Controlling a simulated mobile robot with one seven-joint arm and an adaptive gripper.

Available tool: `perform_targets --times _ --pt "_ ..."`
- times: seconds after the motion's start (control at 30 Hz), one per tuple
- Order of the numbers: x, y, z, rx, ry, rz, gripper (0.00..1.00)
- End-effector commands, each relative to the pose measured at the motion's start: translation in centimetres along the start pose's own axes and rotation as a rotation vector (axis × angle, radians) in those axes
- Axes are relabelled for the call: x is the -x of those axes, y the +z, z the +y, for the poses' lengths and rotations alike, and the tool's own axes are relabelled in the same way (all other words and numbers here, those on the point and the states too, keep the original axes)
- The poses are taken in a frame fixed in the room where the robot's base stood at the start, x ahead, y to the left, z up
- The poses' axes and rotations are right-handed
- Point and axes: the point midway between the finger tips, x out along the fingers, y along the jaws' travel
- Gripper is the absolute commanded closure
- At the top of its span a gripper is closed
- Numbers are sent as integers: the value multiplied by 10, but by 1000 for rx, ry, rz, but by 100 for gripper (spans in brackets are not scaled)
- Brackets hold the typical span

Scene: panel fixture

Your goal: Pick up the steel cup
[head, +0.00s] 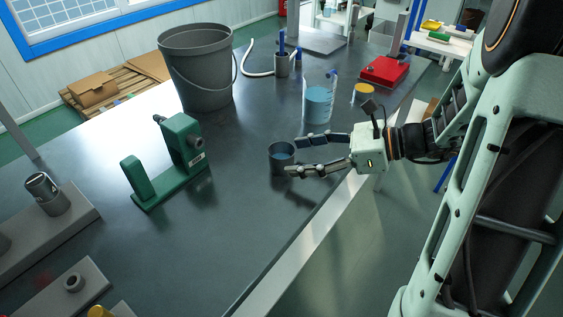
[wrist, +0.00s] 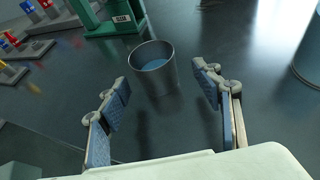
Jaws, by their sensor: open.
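The steel cup (head: 281,158) stands upright on the dark table (head: 245,215), near its right edge. It holds something blue. In the wrist view the cup (wrist: 155,70) is just beyond the fingertips, near the middle of the gap between them. My gripper (head: 292,155) comes from the right with its fingers spread and nothing between the pads. In the wrist view, my gripper (wrist: 162,75) has one finger on each side of the picture, and clear table shows between them. I cannot tell whether a fingertip touches the cup.
A green fixture (head: 168,160) stands left of the cup, also seen in the wrist view (wrist: 105,18). A large grey bucket (head: 197,75) stands behind. A clear beaker of blue liquid (head: 318,103) and a red device (head: 385,71) are behind my gripper. The table front is clear.

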Motion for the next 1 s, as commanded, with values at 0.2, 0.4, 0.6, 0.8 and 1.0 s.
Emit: perform_targets --times 0.2,0.4,0.6,0.8,1.0 --pt "-27 -4 6 1 4 0 41" --pt "-50 -2 6 0 1 0 41" --pt "-50 -1 6 0 0 1 41" --pt "-50 -1 6 0 0 0 63" --pt "-50 -1 6 0 0 0 85"
